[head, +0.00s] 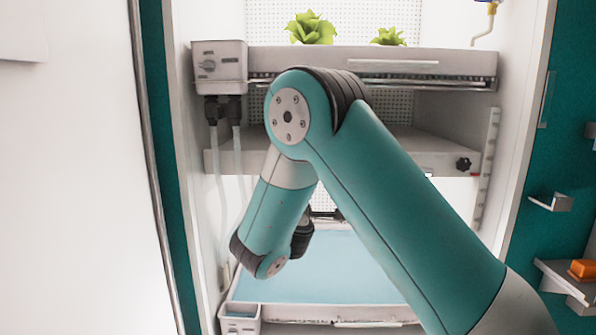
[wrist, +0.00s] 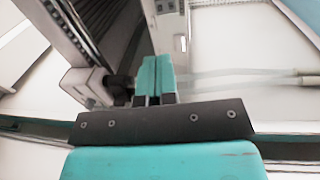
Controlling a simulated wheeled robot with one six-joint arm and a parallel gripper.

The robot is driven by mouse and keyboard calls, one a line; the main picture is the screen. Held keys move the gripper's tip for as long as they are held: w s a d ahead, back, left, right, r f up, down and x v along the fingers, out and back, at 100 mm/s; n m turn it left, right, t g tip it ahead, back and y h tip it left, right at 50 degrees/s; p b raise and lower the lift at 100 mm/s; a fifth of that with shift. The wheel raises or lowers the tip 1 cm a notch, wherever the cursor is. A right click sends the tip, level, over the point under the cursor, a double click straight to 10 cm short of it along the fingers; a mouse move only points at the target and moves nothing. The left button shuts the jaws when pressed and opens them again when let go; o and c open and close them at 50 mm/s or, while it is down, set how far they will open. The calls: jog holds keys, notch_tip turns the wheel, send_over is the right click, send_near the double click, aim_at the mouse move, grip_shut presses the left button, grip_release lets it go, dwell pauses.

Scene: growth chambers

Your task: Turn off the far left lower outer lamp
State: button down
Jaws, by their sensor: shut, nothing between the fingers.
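No part in view can be surely told as the far left lower outer lamp, and I cannot tell whether it is lit. A white middle panel (head: 440,160) with a black knob (head: 463,164) at its right end spans the chamber, partly behind my arm. My gripper (wrist: 157,62) shows in the wrist view with its teal fingers together and nothing between them. In that view its tips are close to a black fitting (wrist: 119,86) on a white box; I cannot tell whether they touch. In the head view my arm hides the gripper.
The upper tray (head: 420,58) bears two green plants (head: 312,28). A control box (head: 219,66) with a dial is at its left end, with hoses (head: 221,165) hanging below. A pale blue lower tray (head: 325,268) lies beneath. White chamber walls stand close on both sides.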

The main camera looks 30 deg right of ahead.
jog(key=shift+r, duration=0.1)
jog(key=p+x, duration=0.6)
jog(key=x, duration=0.8)
